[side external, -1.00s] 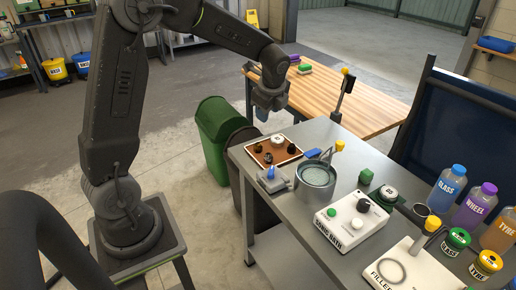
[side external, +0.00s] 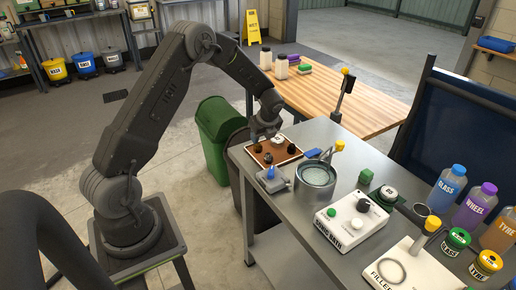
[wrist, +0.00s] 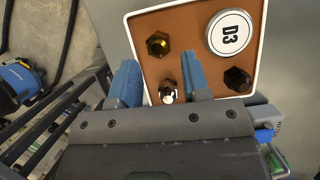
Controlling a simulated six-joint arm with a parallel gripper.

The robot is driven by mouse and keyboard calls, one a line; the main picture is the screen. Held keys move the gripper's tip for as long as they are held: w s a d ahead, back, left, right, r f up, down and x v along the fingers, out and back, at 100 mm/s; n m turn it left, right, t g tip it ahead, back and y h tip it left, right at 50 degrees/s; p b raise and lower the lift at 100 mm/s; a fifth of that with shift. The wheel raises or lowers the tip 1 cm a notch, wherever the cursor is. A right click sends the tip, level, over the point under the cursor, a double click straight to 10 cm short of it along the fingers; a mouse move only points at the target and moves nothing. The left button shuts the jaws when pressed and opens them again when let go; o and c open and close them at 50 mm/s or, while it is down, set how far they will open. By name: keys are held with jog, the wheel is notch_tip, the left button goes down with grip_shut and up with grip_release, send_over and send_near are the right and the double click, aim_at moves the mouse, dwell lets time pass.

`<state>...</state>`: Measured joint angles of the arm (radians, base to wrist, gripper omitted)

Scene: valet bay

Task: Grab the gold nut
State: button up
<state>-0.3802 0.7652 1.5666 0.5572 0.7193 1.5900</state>
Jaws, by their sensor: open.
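A small shiny nut (wrist: 167,92) with gold and dark reflections lies on the brown tray (wrist: 190,18) in the wrist view. It looks like the gold nut. My gripper (wrist: 161,70) is open, its two blue fingers reaching over the tray's near edge. The nut lies between the fingers, closer to the right one, and I cannot tell whether they touch. Two dark nuts (wrist: 159,44) (wrist: 238,79) also lie on the tray. In the side external view my gripper (side external: 262,136) is low over the tray's far side, and I cannot make out the gold nut.
On the grey bench, a metal pot (side external: 316,178), a blue-handled item (side external: 311,153) and a white ultrasonic bath box (side external: 350,222) stand nearby. A green bin (side external: 216,140) stands beside the bench.

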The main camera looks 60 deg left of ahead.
aim_at(259, 144)
jog(key=x, duration=0.5)
jog(key=shift+s+d+f, duration=0.2)
jog(key=shift+d, duration=0.05)
jog(key=c, duration=0.7)
jog(key=shift+r, duration=0.15)
